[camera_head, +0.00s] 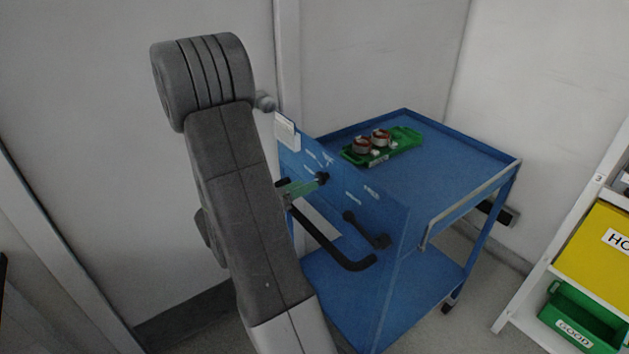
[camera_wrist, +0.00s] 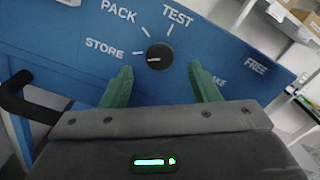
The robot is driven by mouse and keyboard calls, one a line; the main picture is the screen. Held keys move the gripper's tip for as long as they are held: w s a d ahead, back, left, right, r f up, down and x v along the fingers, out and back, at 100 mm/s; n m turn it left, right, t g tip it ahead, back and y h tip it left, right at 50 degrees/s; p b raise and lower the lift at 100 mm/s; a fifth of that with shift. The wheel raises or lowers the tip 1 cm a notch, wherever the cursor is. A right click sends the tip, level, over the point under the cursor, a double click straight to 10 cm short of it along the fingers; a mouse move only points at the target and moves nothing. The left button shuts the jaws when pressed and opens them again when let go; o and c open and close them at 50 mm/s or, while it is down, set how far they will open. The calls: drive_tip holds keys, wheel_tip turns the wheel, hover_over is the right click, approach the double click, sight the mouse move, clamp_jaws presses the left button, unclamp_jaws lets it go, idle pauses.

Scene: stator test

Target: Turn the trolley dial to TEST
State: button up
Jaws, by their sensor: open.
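The trolley dial is a round black knob (camera_wrist: 158,56) on the blue panel, with a short pale mark on its left part. The mark lies roughly toward the STORE label (camera_wrist: 104,48). The PACK label (camera_wrist: 119,11) is above left and the TEST label (camera_wrist: 178,15) above right. My gripper (camera_wrist: 160,71) is open, its two green fingers either side of the dial and a little below it in the wrist view. I cannot tell whether they touch it. In the head view the dial (camera_head: 322,178) is just right of my green fingers (camera_head: 300,188).
The blue trolley (camera_head: 450,150) carries a green tray (camera_head: 405,141) with copper-coloured round parts. A black lever (camera_head: 365,230) and a black push handle (camera_head: 335,252) stick out from the panel. A FREE label (camera_wrist: 256,66) is at right. A shelf with yellow and green bins (camera_head: 590,322) stands right.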

sight(318, 180)
drive_tip(key=shift+x, duration=2.3)
drive_tip(key=c, duration=0.9)
